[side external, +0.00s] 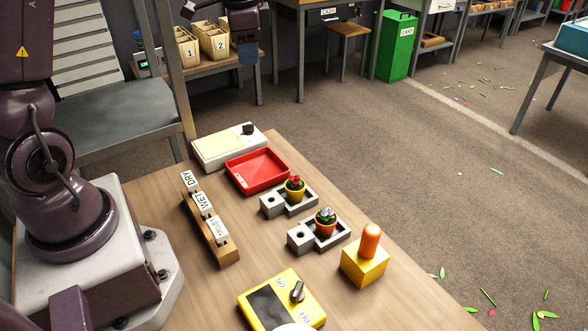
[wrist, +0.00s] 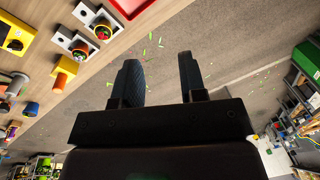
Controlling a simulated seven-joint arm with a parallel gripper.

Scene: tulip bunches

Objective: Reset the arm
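My gripper (wrist: 160,62) is open and empty in the wrist view, its two dark fingers apart with only floor behind them. In the side external view part of it shows at the top edge, high above the table and well clear of the objects; the rest is cut off. On the wooden table (side external: 170,215) two small potted flowers stand in grey holders: a yellow pot with a red flower (side external: 295,188) and an orange pot with a purple flower (side external: 326,222). Neither is touched by my gripper.
A red tray (side external: 258,170), a white device (side external: 229,147), a rack of cards reading DRY, WET and MOIST (side external: 217,233), a yellow block with an orange knob (side external: 365,265) and a yellow meter (side external: 281,302) stand on the table. A green bin (side external: 398,45) is on the floor.

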